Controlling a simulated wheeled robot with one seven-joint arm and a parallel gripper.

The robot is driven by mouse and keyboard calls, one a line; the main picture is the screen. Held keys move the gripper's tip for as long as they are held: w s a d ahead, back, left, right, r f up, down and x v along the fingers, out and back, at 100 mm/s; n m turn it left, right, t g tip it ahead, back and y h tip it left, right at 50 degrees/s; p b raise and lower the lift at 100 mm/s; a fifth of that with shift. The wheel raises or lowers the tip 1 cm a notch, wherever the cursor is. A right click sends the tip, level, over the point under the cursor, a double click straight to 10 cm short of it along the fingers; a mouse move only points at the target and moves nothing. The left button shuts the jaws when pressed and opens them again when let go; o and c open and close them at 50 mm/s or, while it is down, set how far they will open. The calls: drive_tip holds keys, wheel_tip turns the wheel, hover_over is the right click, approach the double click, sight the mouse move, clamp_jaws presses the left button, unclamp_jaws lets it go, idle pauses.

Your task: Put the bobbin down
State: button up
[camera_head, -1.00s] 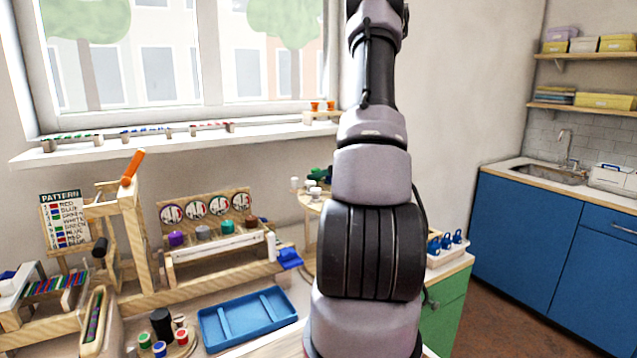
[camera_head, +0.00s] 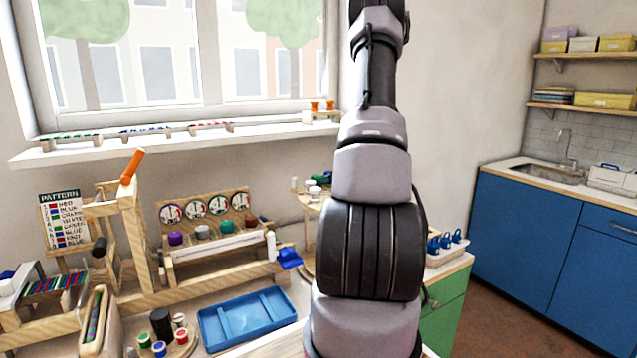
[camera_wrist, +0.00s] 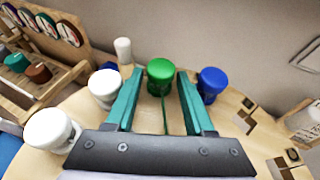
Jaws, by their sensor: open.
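The green bobbin (camera_wrist: 160,68) stands upright on the round wooden stand (camera_wrist: 228,122), between the teal fingers of my gripper (camera_wrist: 159,82) in the wrist view. The fingers are apart, with a gap visible on each side of the bobbin's top. A thin green strip runs from below the bobbin toward my gripper's body. In the head view the stand (camera_head: 303,202) is partly behind my arm, and my gripper is hidden there.
A blue bobbin (camera_wrist: 211,82) stands close to the right finger and a white one (camera_wrist: 104,86) close to the left. Another white bobbin (camera_wrist: 50,132) is at lower left. A white peg (camera_wrist: 123,50) stands behind. A blue tray (camera_head: 247,318) lies on the bench.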

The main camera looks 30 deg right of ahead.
drive_tip(key=v, duration=1.1)
drive_tip(key=a+r+n+y, duration=0.1)
drive_tip(key=a+r+n, duration=0.1)
drive_tip(key=a, duration=0.1)
drive_tip(key=a+r+n+g, duration=0.1)
drive_tip(key=a+r+n, duration=0.1)
drive_tip(key=a, duration=0.2)
drive_tip(key=a+r+n+g+y, duration=0.1)
drive_tip(key=a+r, duration=0.1)
drive_tip(key=a, duration=0.2)
drive_tip(key=shift+w+n+y, duration=0.3)
drive_tip(key=shift+n, duration=0.1)
drive_tip(key=s+a+r+n+g, duration=0.2)
drive_tip(key=a+r+n, duration=0.15)
drive_tip(key=a, duration=0.35)
drive_tip(key=s+a+r+n+g, duration=0.2)
drive_tip(key=s+a+n+g, duration=0.1)
drive_tip(key=a+n, duration=0.3)
drive_tip(key=s+a+r+n+h, duration=0.2)
drive_tip(key=s+a+r+n, duration=0.2)
drive_tip(key=s+n, duration=0.2)
drive_tip(key=s+a+r+n+t+h, duration=0.1)
drive_tip(key=s+a+r+n+h, duration=0.1)
drive_tip(key=s+a+r+n, duration=0.2)
drive_tip(key=s+a+n, duration=0.1)
drive_tip(key=s+n, duration=0.2)
drive_tip(key=shift+a+h, duration=0.25)
drive_tip(key=shift+h, duration=0.15)
drive_tip(key=shift+s+r, duration=0.1)
